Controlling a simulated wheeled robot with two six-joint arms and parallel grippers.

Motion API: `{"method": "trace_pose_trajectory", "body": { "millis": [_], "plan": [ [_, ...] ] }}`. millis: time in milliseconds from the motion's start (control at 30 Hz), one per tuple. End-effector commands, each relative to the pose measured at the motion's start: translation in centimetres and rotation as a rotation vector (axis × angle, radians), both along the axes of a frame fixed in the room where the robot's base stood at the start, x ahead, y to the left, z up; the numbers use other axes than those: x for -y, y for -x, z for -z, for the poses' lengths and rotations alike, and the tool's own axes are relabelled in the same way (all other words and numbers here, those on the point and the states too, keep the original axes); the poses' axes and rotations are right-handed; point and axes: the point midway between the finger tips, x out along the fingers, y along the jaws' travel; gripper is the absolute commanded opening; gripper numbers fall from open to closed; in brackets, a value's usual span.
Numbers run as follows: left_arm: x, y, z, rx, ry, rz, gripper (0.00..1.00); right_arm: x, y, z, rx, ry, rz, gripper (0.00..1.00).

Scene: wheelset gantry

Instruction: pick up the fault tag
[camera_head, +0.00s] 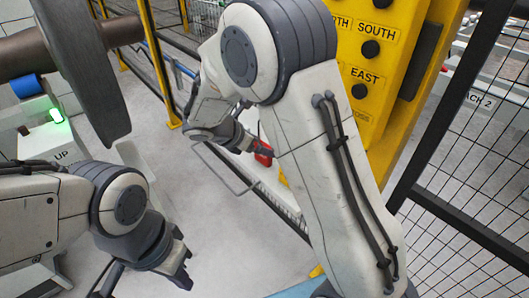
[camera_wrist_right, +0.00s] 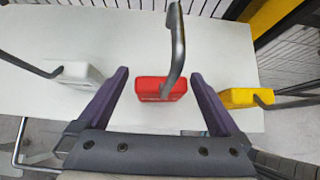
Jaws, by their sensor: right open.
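A red padlock-like tag (camera_wrist_right: 150,89) with a grey hook (camera_wrist_right: 177,45) lies on a white surface in the right wrist view. Its lettering is too small to read, so I cannot confirm it is the fault tag. My right gripper (camera_wrist_right: 158,76) is open, with its purple fingers on either side of the red tag and no visible grip on it. In the head view the red tag (camera_head: 263,154) shows partly beside my right gripper (camera_head: 256,147). My left gripper (camera_head: 182,272) is low at the left, away from the tag; its opening is unclear.
A white tag (camera_wrist_right: 78,74) and a yellow tag (camera_wrist_right: 237,97), both with grey hooks, flank the red one on the white shelf (camera_wrist_right: 60,30). A yellow button panel (camera_head: 375,75) stands close behind my right arm. Mesh fencing (camera_head: 465,170) is at right; a wheelset (camera_head: 85,70) is at left.

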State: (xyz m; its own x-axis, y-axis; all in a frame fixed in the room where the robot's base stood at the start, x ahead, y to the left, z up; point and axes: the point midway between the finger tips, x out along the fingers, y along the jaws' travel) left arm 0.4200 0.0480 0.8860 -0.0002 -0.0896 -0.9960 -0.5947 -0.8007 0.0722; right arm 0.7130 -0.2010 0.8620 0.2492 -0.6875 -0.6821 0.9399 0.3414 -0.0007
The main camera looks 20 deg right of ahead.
Motion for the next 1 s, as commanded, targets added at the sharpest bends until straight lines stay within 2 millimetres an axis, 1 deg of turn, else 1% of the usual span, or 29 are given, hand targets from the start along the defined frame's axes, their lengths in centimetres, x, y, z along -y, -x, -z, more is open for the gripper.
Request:
{"method": "trace_pose_trajectory", "body": {
  "millis": [133, 167, 200, 267, 300, 367, 400, 567, 667, 767, 1000],
  "plan": [
    [0.0, 0.0, 0.0, 0.0, 0.0, 0.0, 0.0, 0.0, 0.0, 0.0, 0.001, 0.0, -0.001, 1.0],
    [0.0, 0.0, 0.0, 0.0, 0.0, 0.0, 0.0, 0.0, 0.0, 0.0, 0.001, 0.0, -0.001, 0.96],
    [0.0, 0.0, 0.0, 0.0, 0.0, 0.0, 0.0, 0.0, 0.0, 0.0, 0.001, 0.0, -0.001, 0.81],
    [0.0, 0.0, 0.0, 0.0, 0.0, 0.0, 0.0, 0.0, 0.0, 0.0, 0.001, 0.0, -0.001, 0.58],
    [0.0, 0.0, 0.0, 0.0, 0.0, 0.0, 0.0, 0.0, 0.0, 0.0, 0.001, 0.0, -0.001, 0.43],
    [0.0, 0.0, 0.0, 0.0, 0.0, 0.0, 0.0, 0.0, 0.0, 0.0, 0.001, 0.0, -0.001, 0.2],
    [0.0, 0.0, 0.0, 0.0, 0.0, 0.0, 0.0, 0.0, 0.0, -0.1, 0.001, 0.0, -0.001, 0.17],
    [0.0, 0.0, 0.0, 0.0, 0.0, 0.0, 0.0, 0.0, 0.0, -0.1, 0.001, 0.0, 0.0, 0.17],
    [0.0, 0.0, -0.2, 0.0, 0.0, 0.0, 0.0, 0.0, 0.0, -0.6, 0.003, -0.001, 0.0, 0.17],
    [0.0, 0.0, -0.6, 0.0, 0.0, 0.0, 0.0, 0.0, -0.1, -2.0, 0.004, -0.001, 0.0, 0.17],
    [0.0, 0.0, -1.6, 0.0, 0.0, 0.0, 0.0, -0.1, -0.1, -6.9, 0.006, -0.001, 0.001, 0.17]
  ]
}}
